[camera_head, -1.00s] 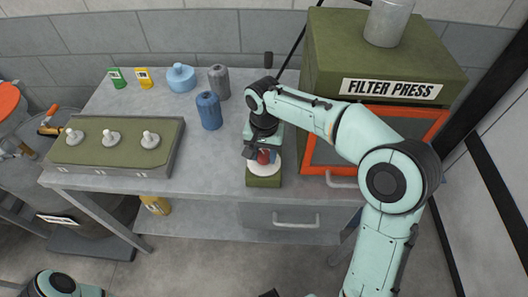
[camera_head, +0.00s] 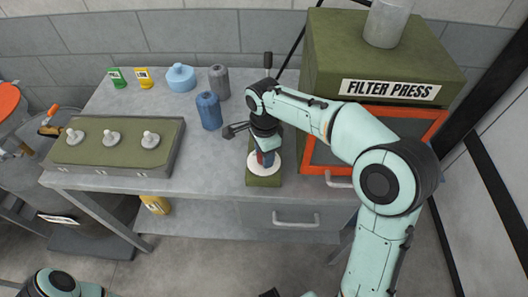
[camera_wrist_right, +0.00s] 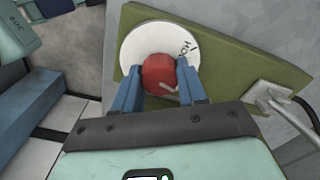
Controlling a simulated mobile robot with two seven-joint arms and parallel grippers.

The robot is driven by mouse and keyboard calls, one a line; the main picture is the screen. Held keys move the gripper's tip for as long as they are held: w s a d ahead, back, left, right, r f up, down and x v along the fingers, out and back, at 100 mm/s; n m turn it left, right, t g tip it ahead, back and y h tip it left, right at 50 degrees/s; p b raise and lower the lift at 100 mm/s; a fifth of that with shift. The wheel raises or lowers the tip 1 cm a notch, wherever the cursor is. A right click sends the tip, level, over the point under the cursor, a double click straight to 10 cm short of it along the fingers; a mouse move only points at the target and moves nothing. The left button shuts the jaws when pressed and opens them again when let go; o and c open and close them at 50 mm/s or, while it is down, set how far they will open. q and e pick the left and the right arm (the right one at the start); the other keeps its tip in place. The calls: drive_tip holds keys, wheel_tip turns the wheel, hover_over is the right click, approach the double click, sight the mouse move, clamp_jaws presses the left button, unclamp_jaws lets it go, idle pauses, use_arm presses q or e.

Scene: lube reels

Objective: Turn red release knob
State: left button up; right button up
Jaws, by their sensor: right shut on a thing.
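The red release knob (camera_wrist_right: 158,73) sits in the middle of a round white dial (camera_wrist_right: 133,45) on a green base plate (camera_wrist_right: 232,58). In the head view the white dial (camera_head: 254,164) and green base (camera_head: 263,181) are on the table's front edge, and the knob (camera_head: 266,159) is mostly hidden by my gripper. My right gripper (camera_wrist_right: 158,84) has its two blue fingers on opposite sides of the knob, shut on it.
The filter press (camera_head: 325,53) stands close on the right. A blue-grey bottle (camera_head: 208,110), a grey bottle (camera_head: 219,82) and a light blue container (camera_head: 181,77) stand behind to the left. A green box with several grey knobs (camera_head: 80,150) is farther left.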

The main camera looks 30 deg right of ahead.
use_arm(q)
drive_tip(key=shift+r, duration=0.1)
use_arm(e)
drive_tip(key=m, duration=0.5)
drive_tip(key=shift+d+m, duration=0.1)
drive_tip(key=shift+m, duration=0.2)
idle(0.4)
drive_tip(key=o, duration=1.1)
drive_tip(key=shift+c, duration=0.2)
use_arm(q)
drive_tip(key=w+r+p, duration=0.2)
drive_tip(key=r, duration=0.1)
use_arm(e)
wheel_tip(320, 180, up, 14)
drive_tip(key=shift+f, duration=0.25)
